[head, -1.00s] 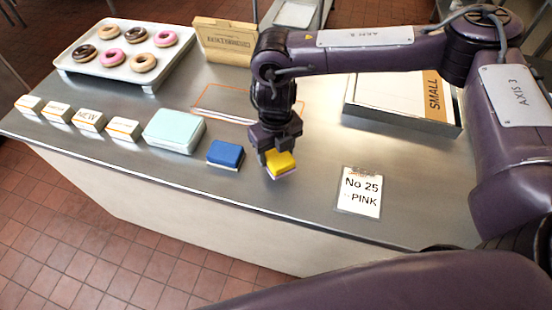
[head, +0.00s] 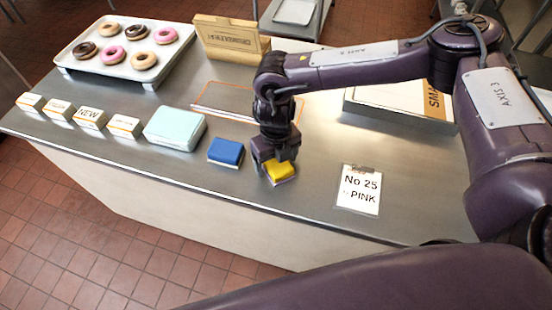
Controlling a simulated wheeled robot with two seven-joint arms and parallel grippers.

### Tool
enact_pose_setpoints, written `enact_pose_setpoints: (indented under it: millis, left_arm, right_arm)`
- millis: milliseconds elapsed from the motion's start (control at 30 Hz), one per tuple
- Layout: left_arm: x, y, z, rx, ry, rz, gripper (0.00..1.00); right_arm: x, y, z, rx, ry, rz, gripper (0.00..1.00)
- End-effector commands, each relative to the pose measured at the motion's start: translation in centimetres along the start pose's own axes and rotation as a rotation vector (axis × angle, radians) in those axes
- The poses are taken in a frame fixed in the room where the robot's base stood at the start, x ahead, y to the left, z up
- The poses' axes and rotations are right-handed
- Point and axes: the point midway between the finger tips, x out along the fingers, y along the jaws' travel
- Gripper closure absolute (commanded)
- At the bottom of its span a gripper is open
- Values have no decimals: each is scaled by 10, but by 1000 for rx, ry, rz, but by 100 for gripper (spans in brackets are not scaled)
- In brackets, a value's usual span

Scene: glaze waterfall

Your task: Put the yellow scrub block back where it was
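The yellow scrub block (head: 281,174), yellow on top with a paler layer below, is at the tips of my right gripper (head: 276,166) in the head view. The fingers look closed around it. It is at or very near the counter top, right of a blue block (head: 226,152) and apart from it; I cannot tell whether it touches the counter. The far side of the block is hidden by the gripper. My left gripper is not in view.
A No 25 Pink card (head: 359,190) lies to the right. A light blue box (head: 175,129) and several small signs (head: 91,118) stand to the left. A donut tray (head: 118,66), a cardboard box (head: 231,41) and an orange-outlined area (head: 225,99) are behind. The counter's front edge is close.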

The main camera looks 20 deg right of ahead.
Motion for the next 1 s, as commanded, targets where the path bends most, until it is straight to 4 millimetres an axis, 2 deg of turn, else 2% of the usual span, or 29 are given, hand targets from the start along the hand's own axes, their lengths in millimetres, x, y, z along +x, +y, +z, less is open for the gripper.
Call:
enact_pose_setpoints:
  millis: [267, 367, 633, 800, 1000]
  left_arm:
    - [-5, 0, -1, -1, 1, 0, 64]
    - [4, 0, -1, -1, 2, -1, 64]
    - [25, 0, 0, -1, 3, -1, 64]
    - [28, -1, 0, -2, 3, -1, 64]
    - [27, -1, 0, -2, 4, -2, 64]
  right_arm:
    - [-6, 0, 0, 0, -1, 0, 21]
    - [-14, 0, 2, -1, -4, 2, 21]
    - [-70, 0, 2, -1, -7, 2, 21]
    - [-106, 0, 1, -1, -6, -1, 21]
    - [-121, 0, 0, -1, -2, 0, 21]
